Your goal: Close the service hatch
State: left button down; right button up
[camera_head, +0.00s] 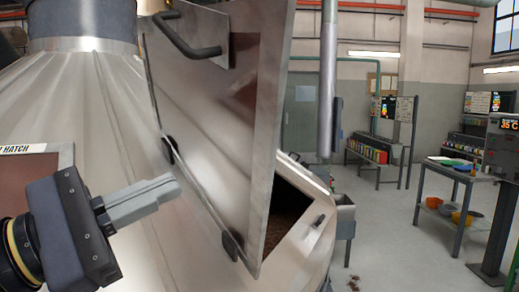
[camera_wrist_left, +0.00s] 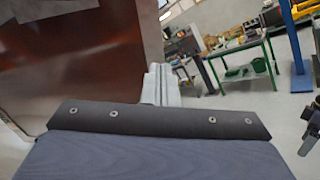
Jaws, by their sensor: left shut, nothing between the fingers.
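The service hatch door (camera_head: 215,110) is a shiny metal panel standing open, tilted up from the sloped metal housing. A dark bar handle (camera_head: 190,40) is on its upper part, and dark hinge-like fittings (camera_head: 169,150) sit along its lower left edge. The hatch opening (camera_head: 285,213), with dark brown material inside, shows to the right behind the door. My left gripper (camera_head: 172,187) is shut and empty, to the left of the door's lower part. Its fingers also show in the left wrist view (camera_wrist_left: 161,84), beside a brownish reflective panel (camera_wrist_left: 75,55).
A labelled panel (camera_head: 30,170) lies on the housing at the left, partly behind my arm. A grey vertical pipe (camera_head: 328,85) stands beyond the door. A bench (camera_head: 460,172) with trays and a display post (camera_head: 500,190) stand at the right; the floor between is open.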

aim_at(270, 142)
pick_arm(q)
jog(key=p+x, duration=0.1)
jog(key=x, duration=1.2)
jog(key=shift+f+p, duration=0.1)
jog(key=shift+p, duration=0.3)
jog(key=shift+d, duration=0.1)
